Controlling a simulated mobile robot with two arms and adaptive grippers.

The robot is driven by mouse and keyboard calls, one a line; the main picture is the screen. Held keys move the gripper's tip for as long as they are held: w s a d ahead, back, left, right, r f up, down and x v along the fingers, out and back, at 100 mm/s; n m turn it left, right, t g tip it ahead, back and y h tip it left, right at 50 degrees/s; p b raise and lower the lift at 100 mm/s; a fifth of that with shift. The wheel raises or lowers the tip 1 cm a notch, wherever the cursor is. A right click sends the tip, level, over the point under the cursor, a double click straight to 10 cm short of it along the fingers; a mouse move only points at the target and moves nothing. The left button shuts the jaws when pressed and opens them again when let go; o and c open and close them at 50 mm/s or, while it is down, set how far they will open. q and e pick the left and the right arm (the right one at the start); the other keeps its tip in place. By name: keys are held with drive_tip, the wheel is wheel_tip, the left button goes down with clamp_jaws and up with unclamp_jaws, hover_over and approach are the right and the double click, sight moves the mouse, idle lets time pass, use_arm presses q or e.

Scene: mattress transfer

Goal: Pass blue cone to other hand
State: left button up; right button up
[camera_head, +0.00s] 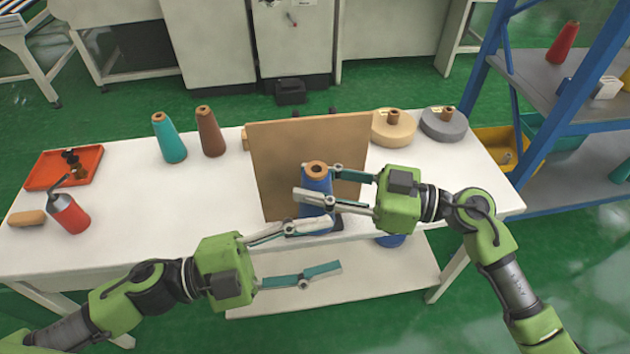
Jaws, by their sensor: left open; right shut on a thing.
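The blue cone (316,185) stands upright in front of a brown board, its brown top ring showing. My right gripper (318,182) is shut on the blue cone, with one finger across its front and the other behind it near the top. My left gripper (336,243) is open, lower and to the left. Its upper finger reaches across the cone's lower part, and its lower finger hangs apart below the table's front edge. The cone's base is partly hidden by the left gripper's upper finger, so I cannot tell what it rests on.
The brown board (270,165) stands upright on the white table (130,225). A teal cone (169,140) and a brown cone (210,133) stand at the back left. A red tray (45,168) and red oil can (70,213) sit left. Tan and grey rolls are back right, beside a blue-framed shelf (540,120).

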use_arm(q)
drive_tip(key=s+a+f+m+g+y, duration=0.2)
drive_tip(key=s+a+f+m+g, duration=0.15)
drive_tip(key=s+f, duration=0.3)
drive_tip(key=s+a+f+m+g+y, duration=0.1)
drive_tip(key=s+a+f+m+g, duration=0.15)
drive_tip(key=s+f+g, duration=0.35)
drive_tip(key=w+a+f+n+t+y, duration=0.2)
drive_tip(key=w+a+f+n+t, duration=0.3)
drive_tip(key=w+f, duration=0.4)
drive_tip(key=w+a+f+n+t+y, duration=0.2)
drive_tip(key=w+a+f+n+t, duration=0.1)
drive_tip(key=w+f+n+t, duration=0.6)
drive_tip(key=a+f+n+y, duration=0.65)
drive_tip(key=a+f, duration=0.35)
drive_tip(key=f, duration=0.4)
drive_tip(key=s+a+f+n+g+y, duration=0.3)
drive_tip(key=s+f+n+y, duration=0.15)
drive_tip(key=s+f, duration=0.8)
drive_tip(key=s+d+f+n+g, duration=0.2)
drive_tip(key=s+f, duration=0.3)
drive_tip(key=s, duration=0.4)
drive_tip(key=s+d+f+n+g, duration=0.2)
drive_tip(key=s+d+f+g, duration=0.1)
drive_tip(key=s, duration=0.7)
drive_tip(key=shift+s+d+f+g, duration=0.2)
drive_tip(key=shift+f+g, duration=0.35)
drive_tip(key=shift+f, duration=0.4)
drive_tip(key=shift+w, duration=0.1)
